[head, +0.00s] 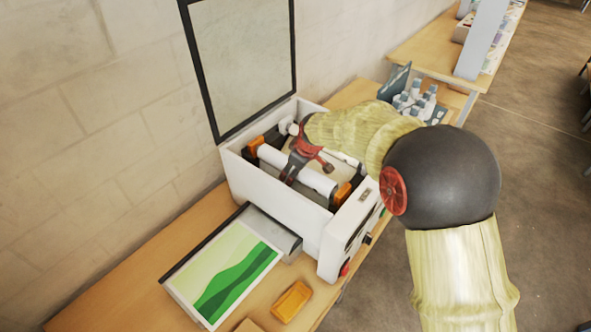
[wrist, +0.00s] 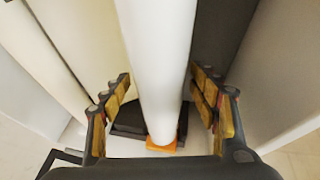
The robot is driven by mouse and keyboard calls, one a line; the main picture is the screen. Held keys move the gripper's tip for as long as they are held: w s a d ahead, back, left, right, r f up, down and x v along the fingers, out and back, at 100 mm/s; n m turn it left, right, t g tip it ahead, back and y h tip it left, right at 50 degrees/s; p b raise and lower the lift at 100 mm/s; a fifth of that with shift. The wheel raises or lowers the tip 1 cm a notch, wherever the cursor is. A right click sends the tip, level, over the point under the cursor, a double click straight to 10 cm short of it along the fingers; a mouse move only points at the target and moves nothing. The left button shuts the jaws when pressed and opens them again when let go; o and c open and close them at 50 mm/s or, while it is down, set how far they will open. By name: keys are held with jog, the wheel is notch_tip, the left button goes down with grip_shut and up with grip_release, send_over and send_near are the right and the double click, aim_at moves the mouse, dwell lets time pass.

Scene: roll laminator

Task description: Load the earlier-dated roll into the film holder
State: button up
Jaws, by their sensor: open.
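The laminator (head: 273,196) stands on the bench with its lid (head: 244,65) raised. A white roll (head: 316,181) lies along its inside, with orange end pieces (head: 343,194) at both ends. My gripper (head: 307,172) is inside the open laminator, over this roll. In the wrist view the white roll (wrist: 158,60) runs between the open fingers (wrist: 160,112), with gaps on both sides. An orange piece (wrist: 161,147) shows at its end. A second white bar (head: 343,158) lies behind, partly hidden by my arm. I see no readable date.
A group of small bottles (head: 416,102) stands behind. The laminator's walls closely surround my gripper. Another table (head: 430,50) stands at the back.

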jog(key=shift+r+p, duration=0.3)
jog(key=shift+r, duration=0.2)
jog(key=v, duration=1.2)
jog(key=s+d+r+m, duration=0.2)
jog(key=s+d+r, duration=0.25)
jog(key=s, duration=0.25)
jog(key=s+d+r+m, duration=0.3)
jog(key=s+d+r, duration=0.15)
jog(key=s, duration=0.35)
jog(key=s+d+f+m+h, duration=0.1)
jog(key=s+d+m, duration=0.2)
jog(key=s, duration=0.6)
jog(key=s+d+f+m+t+h, duration=0.1)
jog(key=s+d+m, duration=0.1)
jog(key=s+d, duration=0.3)
jog(key=s, duration=0.4)
jog(key=shift+s+m, duration=0.35)
jog(key=shift+m, duration=0.05)
jog(key=shift+d+f, duration=0.1)
jog(key=shift+d, duration=0.05)
